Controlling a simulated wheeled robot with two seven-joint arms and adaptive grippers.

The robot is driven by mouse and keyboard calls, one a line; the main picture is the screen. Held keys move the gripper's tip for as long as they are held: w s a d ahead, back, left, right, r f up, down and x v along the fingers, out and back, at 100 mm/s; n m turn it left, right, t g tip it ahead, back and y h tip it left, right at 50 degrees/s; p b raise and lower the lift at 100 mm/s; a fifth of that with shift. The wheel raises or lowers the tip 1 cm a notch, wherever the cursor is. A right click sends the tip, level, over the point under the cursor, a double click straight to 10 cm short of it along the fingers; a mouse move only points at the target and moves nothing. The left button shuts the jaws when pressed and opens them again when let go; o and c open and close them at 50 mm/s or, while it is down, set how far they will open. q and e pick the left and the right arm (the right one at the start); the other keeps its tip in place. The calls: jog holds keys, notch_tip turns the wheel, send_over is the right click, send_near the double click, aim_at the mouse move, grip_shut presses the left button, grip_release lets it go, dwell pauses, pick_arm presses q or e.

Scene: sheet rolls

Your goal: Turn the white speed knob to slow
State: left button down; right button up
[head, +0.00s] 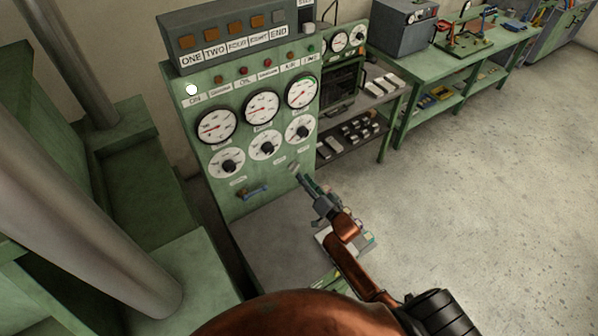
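The green control panel (210,190) stands left of centre in the head view. It has three white round plates, each with a dark knob in the middle: a left one (227,163), a middle one (265,145) and a right one (300,128). The labels are too small to read, so I cannot tell which knob is for speed. My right gripper (297,173) is in front of the panel, below the right and middle plates. A small pale piece shows at its tip; I cannot tell whether it is a knob or a fingertip. My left gripper is out of view.
Three gauges with red needles (262,106) sit above the plates. A blue-handled lever (252,192) is low on the panel, above a grey ledge (275,235). A shelf of small parts (358,130) and a green workbench (450,65) stand to the right. Open floor lies at right.

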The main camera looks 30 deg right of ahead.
aim_at(294, 168)
jog(key=w, duration=0.4)
jog(key=shift+w+a, duration=0.35)
jog(key=shift+w, duration=0.05)
grip_shut()
jog(key=shift+d, duration=0.1)
